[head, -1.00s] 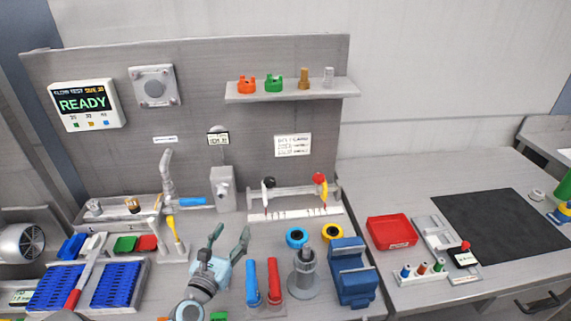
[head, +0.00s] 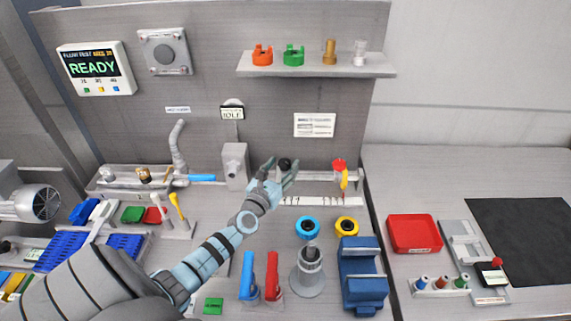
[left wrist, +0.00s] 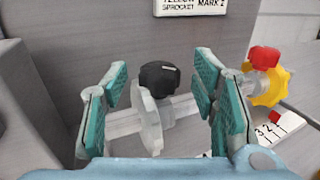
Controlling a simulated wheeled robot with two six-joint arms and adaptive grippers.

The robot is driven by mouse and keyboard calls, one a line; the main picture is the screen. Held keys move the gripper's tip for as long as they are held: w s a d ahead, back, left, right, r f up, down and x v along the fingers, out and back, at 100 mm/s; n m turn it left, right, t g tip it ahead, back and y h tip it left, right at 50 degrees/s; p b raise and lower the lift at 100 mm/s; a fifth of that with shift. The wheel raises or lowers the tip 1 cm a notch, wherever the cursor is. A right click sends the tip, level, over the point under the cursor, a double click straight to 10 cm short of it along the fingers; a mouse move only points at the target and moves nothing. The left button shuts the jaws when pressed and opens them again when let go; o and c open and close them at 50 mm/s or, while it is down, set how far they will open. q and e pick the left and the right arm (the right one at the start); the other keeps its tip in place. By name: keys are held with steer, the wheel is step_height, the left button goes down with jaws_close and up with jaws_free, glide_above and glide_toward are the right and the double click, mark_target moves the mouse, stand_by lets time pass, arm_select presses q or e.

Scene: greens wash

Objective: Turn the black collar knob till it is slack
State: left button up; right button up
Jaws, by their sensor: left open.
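The black collar knob (head: 285,164) sits on a horizontal grey bar at the back of the bench. In the left wrist view the black knob (left wrist: 159,76) tops a pale round collar (left wrist: 150,120) on the bar (left wrist: 180,107). My left gripper (head: 279,172) is open, with its fingers either side of the knob. In the left wrist view the teal fingers (left wrist: 160,98) stand apart from the knob, and the knob shows between and beyond them. My right gripper is not in view.
A red knob (head: 339,165) with a yellow sprocket (head: 344,180) is right along the same bar. A numbered white scale (head: 318,201) lies in front. Blue and yellow rings (head: 307,228), a grey post (head: 308,270) and a blue stand (head: 362,275) stand nearer.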

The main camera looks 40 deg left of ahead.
arm_select(q)
steer(key=shift+w+a+f, duration=0.1)
steer(key=shift+w+f, duration=0.05)
steer(key=shift+w, duration=0.3)
steer(key=shift+w+a+f, duration=0.1)
steer(key=shift+w, duration=0.3)
steer(key=shift+w+a+r, duration=0.1)
steer(key=shift+w, duration=0.2)
steer(key=shift+r+b, duration=0.1)
steer(key=shift+b, duration=0.2)
steer(key=shift+s+r, duration=0.1)
steer(key=shift+r, duration=0.05)
steer(key=shift+c, duration=0.5)
steer(key=c, duration=1.1)
steer(key=m+h+b, duration=0.1)
steer(key=h+b, duration=0.1)
steer(key=b, duration=0.2)
steer(key=m+h+b, duration=0.1)
steer(key=h+b, duration=0.1)
steer(key=b, duration=0.2)
steer(key=f+m+h+b, duration=0.1)
steer(key=m+h+b, duration=0.1)
steer(key=b, duration=0.3)
steer(key=shift+a+t, duration=0.15)
steer(key=shift+t, duration=0.15)
steer(key=shift+r+h+b, duration=0.25)
steer(key=shift+h+b, duration=0.05)
steer(key=shift+r, duration=0.15)
